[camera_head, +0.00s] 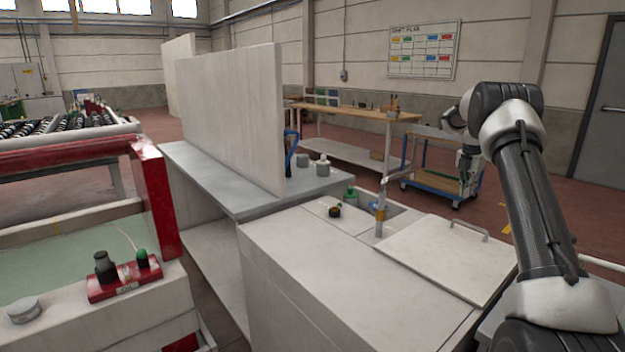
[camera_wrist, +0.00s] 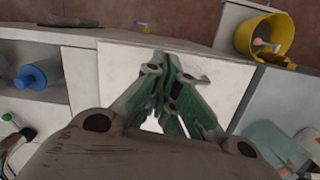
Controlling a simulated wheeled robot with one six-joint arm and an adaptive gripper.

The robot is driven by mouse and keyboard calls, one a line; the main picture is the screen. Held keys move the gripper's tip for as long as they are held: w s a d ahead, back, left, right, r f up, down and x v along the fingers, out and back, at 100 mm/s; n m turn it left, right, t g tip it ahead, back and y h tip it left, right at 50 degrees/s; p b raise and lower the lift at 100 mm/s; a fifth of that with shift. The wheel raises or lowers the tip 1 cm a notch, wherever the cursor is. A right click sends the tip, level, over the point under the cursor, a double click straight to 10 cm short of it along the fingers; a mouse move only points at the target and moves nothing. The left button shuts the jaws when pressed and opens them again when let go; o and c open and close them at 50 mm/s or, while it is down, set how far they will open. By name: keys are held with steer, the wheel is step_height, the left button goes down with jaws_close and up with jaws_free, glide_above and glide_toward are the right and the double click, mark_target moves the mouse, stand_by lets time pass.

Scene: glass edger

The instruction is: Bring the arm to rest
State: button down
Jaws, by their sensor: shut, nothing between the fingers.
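My arm stands at the right in the head view, bent over at its elbow. My gripper (camera_head: 467,180) hangs at its far end, pointing down in front of the blue cart. In the wrist view my gripper (camera_wrist: 168,75) has its green-padded fingers drawn together, with nothing between them. Below it is the pale square lid (camera_wrist: 205,60) of the white cabinet; this lid also shows in the head view (camera_head: 436,262). The gripper appears above the lid; the gap cannot be judged.
The white cabinet (camera_head: 330,285) has a bottle with a green cap (camera_head: 350,195) and a metal handle (camera_head: 470,230). A grey bench with tall panels (camera_head: 235,115) stands behind. A red machine (camera_head: 165,200) is at left. A yellow bucket (camera_wrist: 288,38) and blue bottle (camera_wrist: 35,76) show in the wrist view.

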steer(key=m, duration=0.3)
steer(key=m+g, duration=0.1)
steer(key=m, duration=0.4)
glide_above(463, 223)
steer(key=shift+y, duration=0.3)
step_height(463, 223, down, 5)
steer(key=shift+r, duration=0.1)
steer(key=s+a+r+m+t, duration=0.1)
steer(key=s+a+r+m, duration=0.4)
steer(key=s, duration=0.9)
steer(key=s+a+r+m+t, duration=0.2)
steer(key=s+a+r+m, duration=0.3)
steer(key=s+a, duration=0.6)
steer(key=s+a+r+m+t, duration=0.1)
steer(key=s+a+r+m, duration=0.4)
steer(key=s, duration=1.4)
step_height(463, 223, up, 4)
steer(key=a, duration=0.3)
steer(key=shift+y, duration=0.4)
steer(key=shift+s+f, duration=0.1)
steer(key=shift+s, duration=0.05)
